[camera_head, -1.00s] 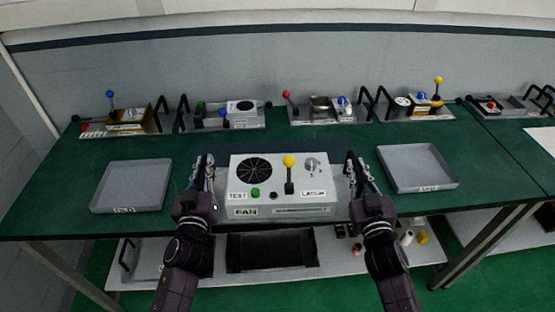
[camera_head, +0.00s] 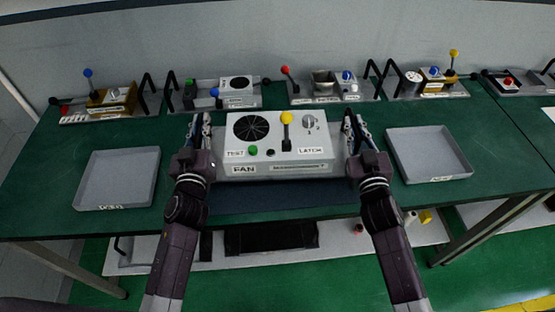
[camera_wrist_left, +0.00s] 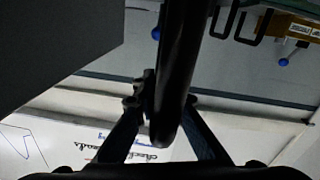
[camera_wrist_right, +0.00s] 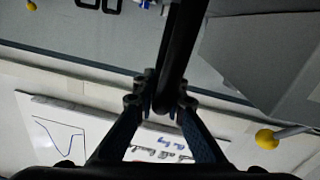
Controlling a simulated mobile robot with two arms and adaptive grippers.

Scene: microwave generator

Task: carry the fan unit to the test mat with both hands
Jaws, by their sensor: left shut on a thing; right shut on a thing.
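The fan unit (camera_head: 278,158) is a light grey box with a round fan grille, a yellow-knobbed lever, a green button and a "FAN" label. In the head view it is level between my grippers. My left gripper (camera_head: 203,128) is shut on a dark bar handle at its left side; the bar shows in the left wrist view (camera_wrist_left: 165,125). My right gripper (camera_head: 352,128) is shut on the matching handle at the right side, also seen in the right wrist view (camera_wrist_right: 170,85). The dark blue test mat (camera_head: 270,199) shows in front of the unit, which hides its far part.
Grey trays stand at the left (camera_head: 117,180) and right (camera_head: 430,155) of the green table (camera_head: 180,215). Several small units with levers and black handles line the back, close behind the fan unit. A lower shelf (camera_head: 335,240) holds small items.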

